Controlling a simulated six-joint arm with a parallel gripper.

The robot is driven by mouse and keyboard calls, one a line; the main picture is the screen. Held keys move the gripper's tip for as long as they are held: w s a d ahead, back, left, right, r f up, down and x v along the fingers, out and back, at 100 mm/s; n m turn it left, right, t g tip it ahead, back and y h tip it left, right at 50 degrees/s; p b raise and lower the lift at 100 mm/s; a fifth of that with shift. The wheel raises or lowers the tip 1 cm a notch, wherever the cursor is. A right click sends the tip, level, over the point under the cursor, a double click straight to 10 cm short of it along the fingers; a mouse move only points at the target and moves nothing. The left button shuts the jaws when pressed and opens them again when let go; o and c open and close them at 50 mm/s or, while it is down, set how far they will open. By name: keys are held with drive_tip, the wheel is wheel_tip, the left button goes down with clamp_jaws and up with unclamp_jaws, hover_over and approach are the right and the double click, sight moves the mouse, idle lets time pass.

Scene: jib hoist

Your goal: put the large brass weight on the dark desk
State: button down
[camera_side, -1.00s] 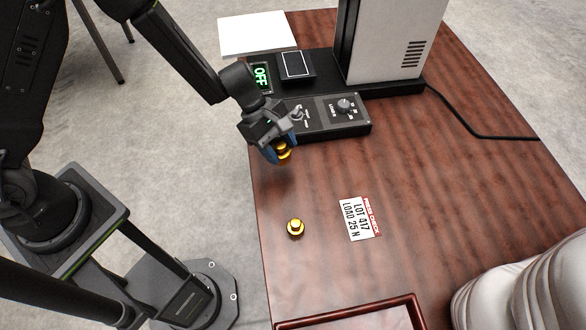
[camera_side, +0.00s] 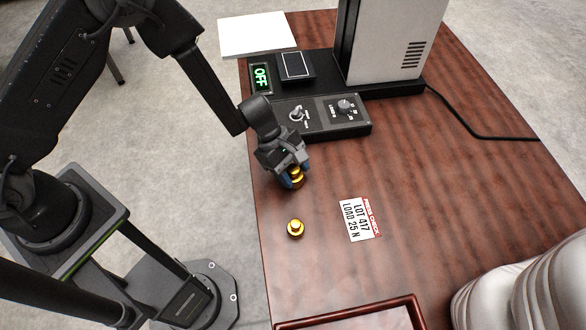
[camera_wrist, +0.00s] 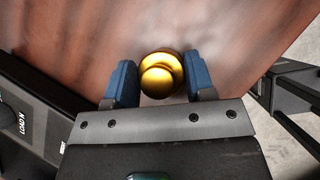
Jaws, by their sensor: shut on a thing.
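A brass weight (camera_side: 298,174) is between the blue fingers of my gripper (camera_side: 291,181), low over the dark wooden desk (camera_side: 440,190) near its left edge. In the wrist view the weight (camera_wrist: 161,74) sits between the two blue pads, and my gripper (camera_wrist: 160,85) is shut on it. I cannot tell whether its base touches the desk. A second brass weight (camera_side: 296,228), which looks smaller, stands upright on the desk in front of my gripper, apart from it.
A label card (camera_side: 358,219) lies right of the standing weight. A red-brown tray (camera_side: 350,312) is at the front.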

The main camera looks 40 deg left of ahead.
drive_tip(key=shift+c, duration=2.4)
unclamp_jaws()
drive_tip(key=shift+f, duration=0.1)
drive_tip(key=v, duration=1.2)
drive_tip(key=shift+r, duration=0.2)
wheel_tip(320, 180, up, 10)
drive_tip(key=s+a+m+t, duration=0.1)
drive_tip(key=s+a+m, duration=0.15)
drive_tip(key=m, duration=0.25)
drive_tip(key=s+a+r+m+t+y, duration=0.2)
drive_tip(key=s+a+r+m, duration=0.3)
drive_tip(key=s, duration=0.3)
drive_tip(key=s+a+r+m+t+y, duration=0.2)
drive_tip(key=s+a+r+m+y, duration=0.2)
drive_tip(key=s+a+r+m, duration=0.2)
drive_tip(key=shift+s+r+m+t, duration=0.3)
drive_tip(key=shift+s+r, duration=0.4)
drive_tip(key=shift+s, duration=0.3)
drive_tip(key=shift+a, duration=0.1)
